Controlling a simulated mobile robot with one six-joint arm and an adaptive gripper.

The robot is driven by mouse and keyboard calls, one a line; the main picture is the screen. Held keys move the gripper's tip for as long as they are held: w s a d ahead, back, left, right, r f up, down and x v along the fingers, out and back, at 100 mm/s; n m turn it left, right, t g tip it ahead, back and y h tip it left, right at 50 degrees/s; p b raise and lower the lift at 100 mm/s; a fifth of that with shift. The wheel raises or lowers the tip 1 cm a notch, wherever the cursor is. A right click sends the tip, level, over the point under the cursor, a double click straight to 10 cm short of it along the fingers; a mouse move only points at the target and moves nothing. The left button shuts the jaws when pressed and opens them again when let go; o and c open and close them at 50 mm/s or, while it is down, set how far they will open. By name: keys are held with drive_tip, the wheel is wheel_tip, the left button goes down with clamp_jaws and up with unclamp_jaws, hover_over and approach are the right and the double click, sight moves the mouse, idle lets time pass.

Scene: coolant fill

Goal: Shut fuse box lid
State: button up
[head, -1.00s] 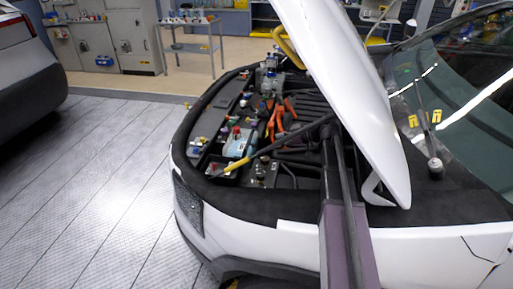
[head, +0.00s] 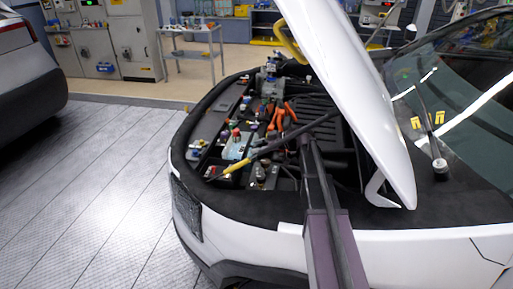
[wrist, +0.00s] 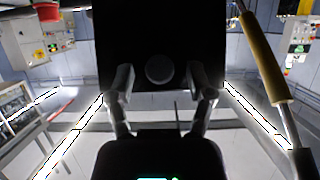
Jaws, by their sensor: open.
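My gripper (wrist: 163,84) is open in the wrist view, its two fingers spread left and right. A large black flat panel (wrist: 150,35) with a round grey disc on it fills the top middle, beyond and between the fingertips. It may be the fuse box lid, but I cannot tell for sure, nor whether a finger touches it. In the head view my arm reaches over the front edge into the open engine bay (head: 232,135). The gripper's fingers cannot be made out there. I cannot single out the fuse box or its lid in that view.
The white hood (head: 345,90) stands raised on the right of my arm. A thin rod with a yellow grip (head: 235,170) slants across the bay near my arm; a yellow-sleeved rod (wrist: 262,55) stands at right in the wrist view. Orange cables (head: 280,117) lie farther back. Floor at left is clear.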

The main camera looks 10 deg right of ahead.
clamp_jaws()
drive_tip(key=shift+w+a+r+p, duration=0.3)
drive_tip(key=shift+a+r+p, duration=0.15)
drive_tip(key=shift+a, duration=0.2)
drive_tip(key=shift+w+a, duration=0.1)
drive_tip(key=shift+a, duration=0.15)
unclamp_jaws()
drive_tip(key=shift+d, duration=0.1)
